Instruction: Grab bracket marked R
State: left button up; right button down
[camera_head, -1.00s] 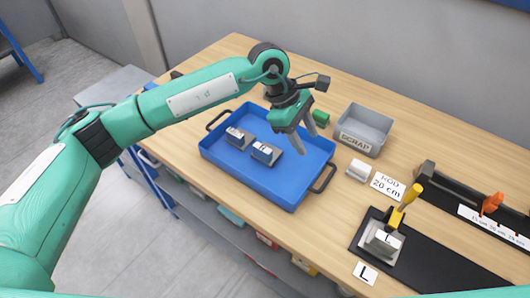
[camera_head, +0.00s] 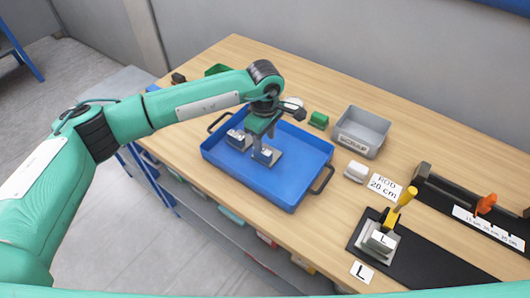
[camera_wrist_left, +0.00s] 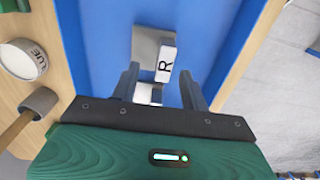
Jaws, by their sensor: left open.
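The bracket marked R (camera_wrist_left: 166,64) is a grey metal piece with a white label, lying in the blue tray (camera_head: 285,188). In the head view this bracket (camera_head: 268,157) is partly hidden by my left gripper. My left gripper (camera_head: 262,148) points down over it. In the left wrist view the left gripper (camera_wrist_left: 159,72) is open, with one finger on each side of the bracket's near part; I cannot tell whether they touch it. A second bracket (camera_head: 237,138) lies to the left in the tray. My right gripper is out of view.
A yellow-handled clamp (camera_head: 404,198) stands by an L-marked bracket (camera_head: 381,241).

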aim_at(267, 151)
pick_arm(q)
jog(key=shift+s+a+f+p, duration=0.1)
jog(key=shift+f+p, duration=0.2)
jog(key=shift+p, duration=0.05)
jog(key=f+p, duration=0.1)
jog(key=f, duration=0.2)
jog(key=shift+s+a+f+p, duration=0.2)
jog(key=shift+p, duration=0.15)
jog(key=shift+f, duration=0.5)
jog(key=shift+w, duration=0.1)
grip_shut()
